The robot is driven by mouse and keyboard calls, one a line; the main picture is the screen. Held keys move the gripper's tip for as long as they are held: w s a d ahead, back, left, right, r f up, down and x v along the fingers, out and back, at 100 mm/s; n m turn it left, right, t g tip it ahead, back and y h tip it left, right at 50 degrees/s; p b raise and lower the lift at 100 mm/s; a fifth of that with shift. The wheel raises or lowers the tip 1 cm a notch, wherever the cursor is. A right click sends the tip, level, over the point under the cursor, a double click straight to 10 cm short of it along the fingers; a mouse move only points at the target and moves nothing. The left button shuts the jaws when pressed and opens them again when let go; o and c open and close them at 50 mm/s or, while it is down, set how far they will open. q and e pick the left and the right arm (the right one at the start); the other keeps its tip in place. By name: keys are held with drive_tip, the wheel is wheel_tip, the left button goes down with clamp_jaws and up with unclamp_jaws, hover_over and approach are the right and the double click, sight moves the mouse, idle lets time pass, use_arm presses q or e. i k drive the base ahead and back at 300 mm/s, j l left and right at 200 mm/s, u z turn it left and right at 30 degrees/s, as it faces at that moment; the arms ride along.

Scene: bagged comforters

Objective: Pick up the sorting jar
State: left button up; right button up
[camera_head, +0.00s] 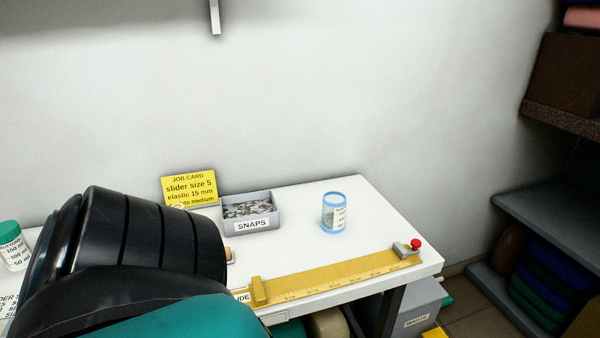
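A small clear jar with a blue rim and blue base (335,213) stands upright on the white table (365,192), right of centre. It has a pale label too small to read. A second jar with a green lid and volume marks (13,247) stands at the far left edge, partly cut off. I cannot tell from labels which is the sorting jar. A black and teal arm part of mine fills the lower left and hides much of the table. Neither gripper shows, and nothing touches the blue-rimmed jar.
A grey bin marked SNAPS (251,213) stands left of the blue-rimmed jar. A yellow job card (189,188) stands behind. A yellow ruler guide (325,277) with a red knob (415,244) runs along the front edge. Dark shelves (555,215) are at right.

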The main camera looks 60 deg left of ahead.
sight(334, 206)
drive_tip(key=k+u, duration=0.15)
drive_tip(key=u, duration=1.5)
drive_tip(key=i+l+u, duration=0.2)
drive_tip(key=l, duration=0.2)
drive_tip(key=i+l+u, duration=0.2)
drive_tip(key=l, duration=0.2)
drive_tip(key=l+u, duration=0.2)
drive_tip(key=l, duration=0.25)
drive_tip(key=l+u, duration=0.2)
drive_tip(key=l, duration=0.25)
drive_tip(key=i, duration=0.05)
